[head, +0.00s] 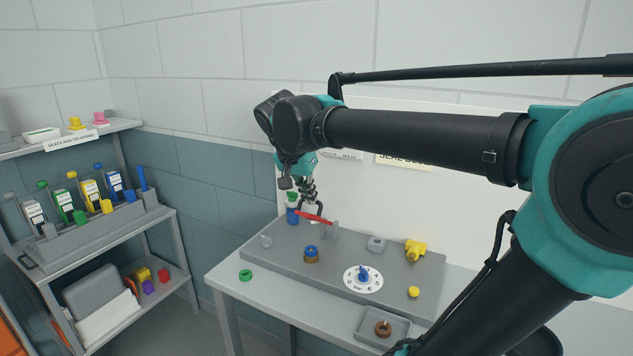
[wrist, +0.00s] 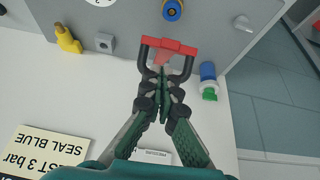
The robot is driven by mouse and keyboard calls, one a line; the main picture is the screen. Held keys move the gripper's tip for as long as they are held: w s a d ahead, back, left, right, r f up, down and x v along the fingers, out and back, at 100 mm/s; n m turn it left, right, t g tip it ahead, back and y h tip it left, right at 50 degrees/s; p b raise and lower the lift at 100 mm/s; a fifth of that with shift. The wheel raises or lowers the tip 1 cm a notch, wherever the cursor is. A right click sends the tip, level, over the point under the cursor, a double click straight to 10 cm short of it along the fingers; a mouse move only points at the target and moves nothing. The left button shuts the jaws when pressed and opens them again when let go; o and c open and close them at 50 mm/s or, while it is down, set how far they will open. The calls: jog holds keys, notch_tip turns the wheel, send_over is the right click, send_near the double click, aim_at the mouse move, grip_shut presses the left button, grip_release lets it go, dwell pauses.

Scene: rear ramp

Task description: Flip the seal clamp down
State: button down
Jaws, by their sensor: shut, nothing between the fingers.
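The seal clamp shows a red bar (head: 314,217) with a dark U-shaped frame at the back of the grey panel in the head view. In the wrist view its red crosspiece (wrist: 172,47) lies just past my fingertips, with a dark frame arm on either side. My gripper (wrist: 163,76) is shut and empty, its tips between those arms. I cannot tell whether they touch the clamp. In the head view my gripper (head: 307,194) hangs just above the red bar. The clamp's pivot and base are partly hidden.
A blue-knobbed brass fitting (head: 311,254), a dial (head: 363,277) and a yellow valve (head: 415,249) stand on the grey panel (head: 285,262). A blue bottle with a green cap (wrist: 208,78) stands close to the clamp's right in the wrist view. A tray (head: 362,332) sits in front.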

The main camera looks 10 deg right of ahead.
jog(key=s+a+f+t+h, duration=0.3)
jog(key=s+f+t, duration=0.1)
jog(key=f, duration=0.5)
jog(key=shift+s+a+f, duration=0.4)
jog(key=shift+s, duration=0.2)
